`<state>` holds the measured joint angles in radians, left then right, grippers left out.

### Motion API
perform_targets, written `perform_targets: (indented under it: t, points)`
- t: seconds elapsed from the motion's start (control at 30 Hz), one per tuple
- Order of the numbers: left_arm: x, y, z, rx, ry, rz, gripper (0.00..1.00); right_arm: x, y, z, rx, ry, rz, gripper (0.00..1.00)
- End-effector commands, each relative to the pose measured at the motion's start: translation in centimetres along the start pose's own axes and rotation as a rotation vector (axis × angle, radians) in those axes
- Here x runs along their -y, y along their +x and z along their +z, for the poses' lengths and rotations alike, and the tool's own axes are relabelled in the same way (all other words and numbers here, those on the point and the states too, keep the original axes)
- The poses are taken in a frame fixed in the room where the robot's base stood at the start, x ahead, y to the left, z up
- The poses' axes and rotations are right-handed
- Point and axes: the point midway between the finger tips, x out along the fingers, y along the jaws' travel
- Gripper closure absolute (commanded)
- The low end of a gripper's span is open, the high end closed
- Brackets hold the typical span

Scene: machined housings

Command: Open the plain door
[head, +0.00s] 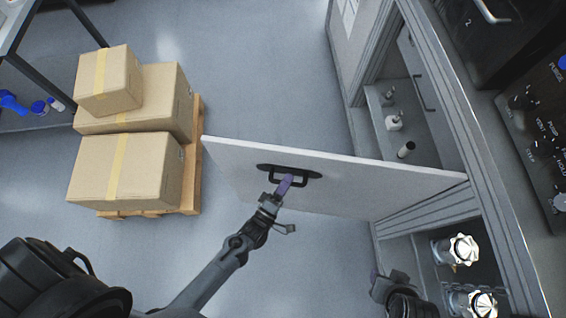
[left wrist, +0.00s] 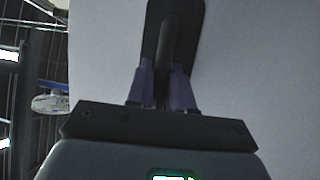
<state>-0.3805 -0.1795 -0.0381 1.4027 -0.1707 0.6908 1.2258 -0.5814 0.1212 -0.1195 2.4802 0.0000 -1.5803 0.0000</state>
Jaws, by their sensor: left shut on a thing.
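The plain door (head: 365,190) is a flat light grey panel. In the head view it stands swung out from the cabinet, roughly square to its front, reaching left over the floor. A black pull handle (head: 289,174) on a dark oval plate sits on its face towards me. My left gripper (head: 284,186), with purple fingers, is shut on this handle. The left wrist view shows the handle bar (left wrist: 164,75) between the two purple fingers, with the pale door face behind. My right gripper (head: 392,287) is low in the head view, in front of the cabinet; its jaws are unclear.
The cabinet (head: 440,208) has an open bay with small bottles (head: 394,122) on a shelf, and a lower bay with silvery fittings (head: 461,250). Cardboard boxes (head: 125,170) on a wooden pallet (head: 192,195) stand left of the door's free edge. Floor beyond the door is clear.

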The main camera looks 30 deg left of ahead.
Motion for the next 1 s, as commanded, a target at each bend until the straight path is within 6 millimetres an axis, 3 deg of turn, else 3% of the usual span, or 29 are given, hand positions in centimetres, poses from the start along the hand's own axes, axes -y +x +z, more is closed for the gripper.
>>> perform_targets:
  t: [0.47,0.5,0.6,1.0]
  points:
    - [0.11,0.14,0.18,0.001,-0.001,-0.003,1.0,0.05,0.0,-0.1,-0.002,0.0,-0.001,0.57]
    - [0.11,0.14,0.17,0.001,-0.001,-0.003,0.73,0.06,0.0,-0.1,-0.002,0.0,-0.001,0.57]
    - [0.1,0.14,0.15,0.001,-0.001,-0.002,0.58,0.08,0.0,-0.1,-0.002,0.0,-0.002,0.57]
    - [0.1,-0.46,0.12,0.001,0.0,-0.003,0.58,0.07,-0.05,-0.12,-0.002,0.001,-0.002,0.57]
